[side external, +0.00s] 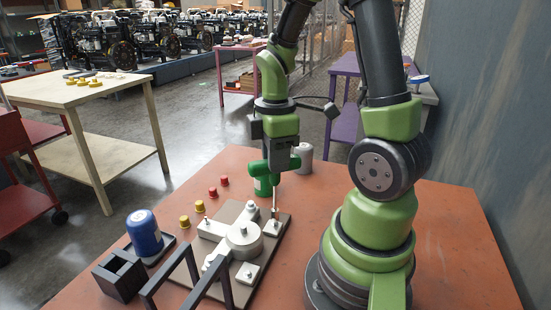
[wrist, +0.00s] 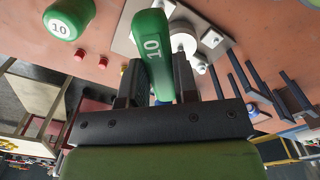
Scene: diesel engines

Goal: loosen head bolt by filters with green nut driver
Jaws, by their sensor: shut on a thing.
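The driver's metal shaft points down to a corner pad of the grey engine plate (side external: 234,290). Its tip is at or just above the bolt there; I cannot tell whether it is seated. In the wrist view the handle and fingers hide the tip. The plate carries a round grey hub (side external: 243,240) and several pale pads with bolts. A green canister (side external: 262,181), marked 10 in the wrist view (wrist: 69,19), stands left of the driver.
A grey canister (side external: 303,158) stands behind the driver. Red caps (side external: 224,181) and yellow caps (side external: 200,206) lie left of the plate. A blue canister (side external: 145,235), a black box (side external: 120,274) and dark upright frames (side external: 183,272) occupy the front left. The table's right side is clear.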

